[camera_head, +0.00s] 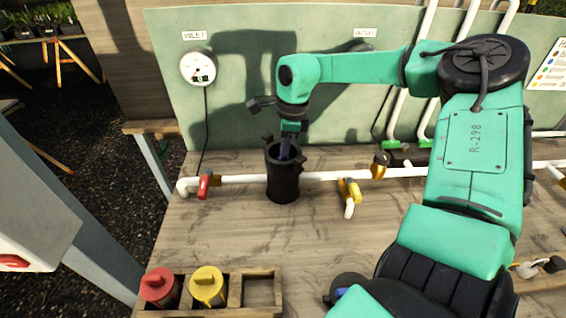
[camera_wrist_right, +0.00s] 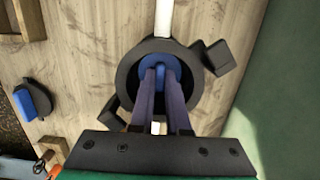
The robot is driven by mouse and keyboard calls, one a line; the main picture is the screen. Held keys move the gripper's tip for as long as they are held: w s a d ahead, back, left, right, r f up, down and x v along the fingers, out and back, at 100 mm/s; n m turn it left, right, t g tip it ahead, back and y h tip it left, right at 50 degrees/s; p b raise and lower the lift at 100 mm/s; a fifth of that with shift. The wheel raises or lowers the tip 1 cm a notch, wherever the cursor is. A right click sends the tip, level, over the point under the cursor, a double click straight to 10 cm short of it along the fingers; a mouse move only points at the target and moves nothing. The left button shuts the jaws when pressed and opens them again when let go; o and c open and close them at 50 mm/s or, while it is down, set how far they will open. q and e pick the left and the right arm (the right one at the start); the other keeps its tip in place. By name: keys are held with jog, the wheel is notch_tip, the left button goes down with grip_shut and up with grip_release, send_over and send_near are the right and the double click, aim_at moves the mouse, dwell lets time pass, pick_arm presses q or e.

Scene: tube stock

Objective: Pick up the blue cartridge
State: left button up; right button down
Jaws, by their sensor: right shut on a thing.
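The blue cartridge (camera_wrist_right: 158,66) shows as a blue top inside the round black housing (camera_wrist_right: 125,82) in the wrist view. In the head view the black housing (camera_head: 283,188) stands upright on the wooden bench, in line with the white pipe. My right gripper (camera_head: 285,150) points down into its open mouth. In the wrist view the two fingers of the right gripper (camera_wrist_right: 158,84) reach inside the ring and close on the blue top. The cartridge's lower body is hidden in the housing. My left gripper is not in view.
A wooden rack (camera_head: 235,312) holds a red cartridge (camera_head: 160,287) and a yellow cartridge (camera_head: 207,286); its right compartment is empty. A dark round piece with a blue part (camera_head: 340,292) lies right of it. Red (camera_head: 204,186) and yellow (camera_head: 350,191) valve handles flank the housing.

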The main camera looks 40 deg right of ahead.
jog(key=shift+r, duration=0.1)
notch_tip(320, 180, up, 17)
jog(key=b, duration=0.1)
jog(key=s+a+b, duration=0.6)
jog(key=s+a, duration=0.5)
jog(key=s, duration=0.3)
jog(key=shift+s+r, duration=0.2)
jog(key=shift+r, duration=0.3)
notch_tip(320, 180, up, 5)
jog(key=p, duration=0.5)
